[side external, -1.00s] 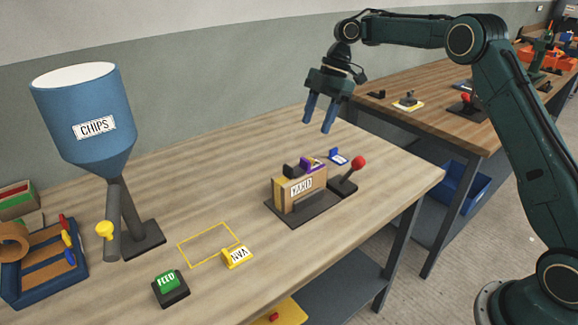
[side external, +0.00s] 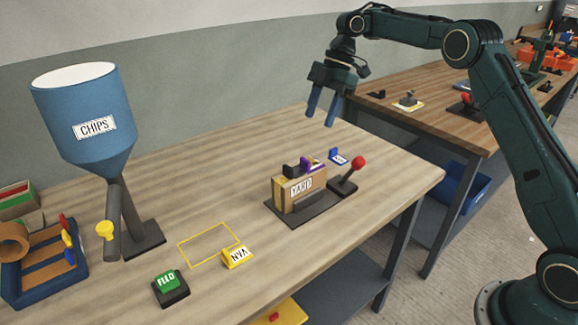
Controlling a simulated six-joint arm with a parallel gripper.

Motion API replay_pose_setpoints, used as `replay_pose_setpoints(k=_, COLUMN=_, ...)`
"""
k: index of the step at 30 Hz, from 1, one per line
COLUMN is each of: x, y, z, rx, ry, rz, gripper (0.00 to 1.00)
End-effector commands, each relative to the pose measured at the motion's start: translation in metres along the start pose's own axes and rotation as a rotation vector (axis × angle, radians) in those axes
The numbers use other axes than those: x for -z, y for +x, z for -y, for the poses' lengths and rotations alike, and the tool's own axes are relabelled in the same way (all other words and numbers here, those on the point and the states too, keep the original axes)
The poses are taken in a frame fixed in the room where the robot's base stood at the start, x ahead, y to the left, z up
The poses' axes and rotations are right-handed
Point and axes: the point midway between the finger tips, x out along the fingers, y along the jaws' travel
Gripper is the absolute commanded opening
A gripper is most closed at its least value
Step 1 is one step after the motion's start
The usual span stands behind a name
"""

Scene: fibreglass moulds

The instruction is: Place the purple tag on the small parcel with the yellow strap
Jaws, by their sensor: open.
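A small tan parcel (side external: 312,196) stands upright in a dark holder with a flat base (side external: 290,219). A yellow strap (side external: 279,193) shows at its left end. A purple piece (side external: 313,163), which looks like the purple tag, is at the top of the parcel, partly hidden behind dark blocks. I cannot tell whether it lies flat on the parcel or just behind it. My gripper (side external: 321,106) is open and empty, fingers pointing down, above and behind the parcel and clear of it.
A red-knobbed lever (side external: 357,164) stands right of the parcel, with a blue tag (side external: 338,157) behind. A yellow VAN sign (side external: 238,256), yellow outline (side external: 209,244), green FEED button (side external: 168,282) and blue CHIPS hopper (side external: 84,115) are left. The front right tabletop is clear.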

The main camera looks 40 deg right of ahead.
Motion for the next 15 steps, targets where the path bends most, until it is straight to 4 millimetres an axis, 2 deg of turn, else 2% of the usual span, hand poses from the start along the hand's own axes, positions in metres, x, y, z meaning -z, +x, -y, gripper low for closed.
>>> replay_pose_setpoints(k=8, x=0.005, y=-0.004, z=0.002, rx=-0.006, ry=0.015, rz=-0.001, gripper=0.5)
replay_pose_setpoints(k=15, x=0.031, y=-0.026, z=0.015, rx=-0.042, ry=0.12, rz=-0.004, gripper=0.5)
